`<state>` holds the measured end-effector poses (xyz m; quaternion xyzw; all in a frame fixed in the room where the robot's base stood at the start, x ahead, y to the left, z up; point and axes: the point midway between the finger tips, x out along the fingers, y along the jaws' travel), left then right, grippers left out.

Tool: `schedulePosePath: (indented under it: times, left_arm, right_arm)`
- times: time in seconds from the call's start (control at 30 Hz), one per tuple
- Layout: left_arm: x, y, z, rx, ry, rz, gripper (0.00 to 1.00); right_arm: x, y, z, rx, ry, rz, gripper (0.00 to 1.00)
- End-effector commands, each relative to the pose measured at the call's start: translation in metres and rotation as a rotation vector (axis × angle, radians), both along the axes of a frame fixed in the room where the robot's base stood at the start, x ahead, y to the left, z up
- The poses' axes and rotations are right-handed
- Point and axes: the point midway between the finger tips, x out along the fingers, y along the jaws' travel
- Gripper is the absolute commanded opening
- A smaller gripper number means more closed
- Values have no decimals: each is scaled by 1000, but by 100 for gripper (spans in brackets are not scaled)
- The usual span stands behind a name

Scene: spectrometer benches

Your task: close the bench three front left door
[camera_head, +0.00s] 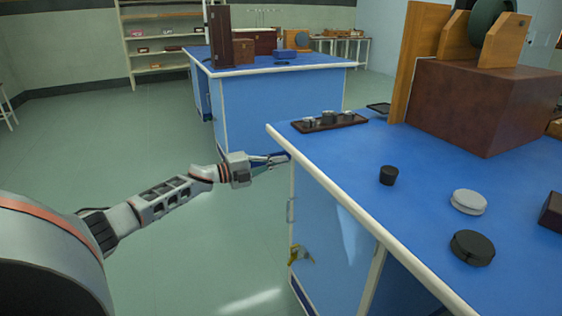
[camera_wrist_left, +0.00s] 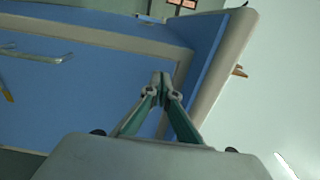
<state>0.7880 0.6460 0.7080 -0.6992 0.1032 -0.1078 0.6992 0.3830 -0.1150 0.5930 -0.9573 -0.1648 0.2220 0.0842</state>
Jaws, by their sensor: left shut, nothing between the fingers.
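The near bench (camera_head: 340,160) has a blue top with a pale edge. A blue door panel (camera_head: 335,225) is on its side below the top, with a grey handle (camera_head: 291,210) and a brass-coloured piece (camera_head: 298,255) near its left edge. I cannot tell whether the panel is flush or slightly ajar. My left gripper (camera_head: 279,159) is shut and empty, beside the bench's left corner just under the top edge. In the left wrist view the fingertips (camera_wrist_left: 161,78) point at the pale frame beside the blue panel (camera_wrist_left: 90,80), with the handle (camera_wrist_left: 35,55) at left. My right gripper is out of view.
On the bench stand a tray of small items (camera_head: 328,121), a black stopper (camera_head: 388,175), two round discs and a large brown box (camera_head: 480,105). Another blue bench (camera_head: 270,105) stands behind. The green floor (camera_head: 180,230) at left is clear.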

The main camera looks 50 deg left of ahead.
Motion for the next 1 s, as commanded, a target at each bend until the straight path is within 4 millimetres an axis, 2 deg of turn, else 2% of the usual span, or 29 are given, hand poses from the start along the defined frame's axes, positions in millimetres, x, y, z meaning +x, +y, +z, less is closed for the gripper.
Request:
schedulePosePath:
  times: [0.03,0.2,0.4,0.5,0.87,1.0]
  left_arm:
    - [-7,15,-2,2,6,6,0]
    - [-26,47,-6,1,9,5,0]
    - [-42,75,-7,0,11,3,0]
    - [-46,82,-6,1,10,2,0]
    - [-49,86,-4,-2,7,0,0]
    - [-48,67,-9,-36,13,0,0]
  right_arm:
    - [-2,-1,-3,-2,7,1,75]
    - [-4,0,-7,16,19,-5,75]
    - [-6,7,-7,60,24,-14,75]
    - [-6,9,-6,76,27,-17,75]
    - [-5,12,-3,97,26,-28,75]
    - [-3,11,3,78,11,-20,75]
